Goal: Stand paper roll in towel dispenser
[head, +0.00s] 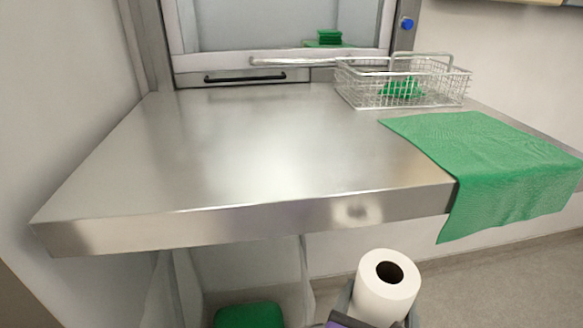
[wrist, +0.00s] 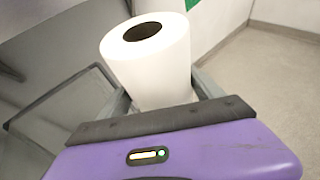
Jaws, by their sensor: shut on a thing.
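A white paper roll (head: 377,291) with a dark core hole stands nearly upright, a little tilted, in front of and below the table's front edge in the head view. It also shows in the wrist view (wrist: 152,75). My gripper (head: 381,309) is shut on the roll, one finger on each side of its lower part. The purple gripper body shows at the bottom of the wrist view. I see nothing that I can clearly tell is the towel dispenser.
A steel table (head: 250,150) has a wide clear top. A wire basket (head: 360,92) with green cloth inside stands at its back right. A green towel (head: 500,165) hangs over the front right edge. A washer pass-through (head: 285,25) is behind. A green item (head: 248,316) is below the table.

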